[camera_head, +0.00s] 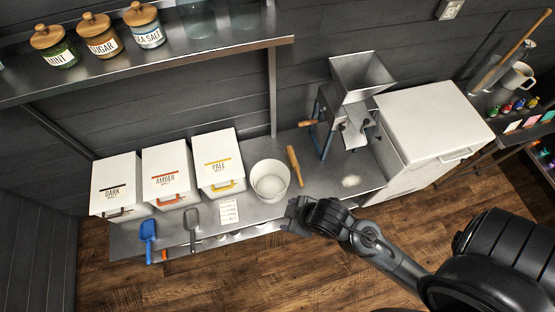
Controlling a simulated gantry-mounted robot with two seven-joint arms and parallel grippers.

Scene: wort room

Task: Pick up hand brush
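A long light-brown wooden piece (294,166), which looks like the hand brush, lies on the steel counter between the white bucket and the grain mill. Its bristles cannot be made out. My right arm reaches in from the lower right, and my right gripper (291,213) is at the counter's front edge, in front of the brush and apart from it in the picture. The gripper is dark and small, so I cannot tell whether its fingers are open or shut. My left gripper is not in view.
A white bucket (270,180) stands just left of the brush. A grain mill (345,110) stands to its right, with a small pale heap (351,181) in front. A blue scoop (148,237), a grey scoop (192,226) and lidded malt bins (168,178) are left. A shelf (170,62) overhangs behind.

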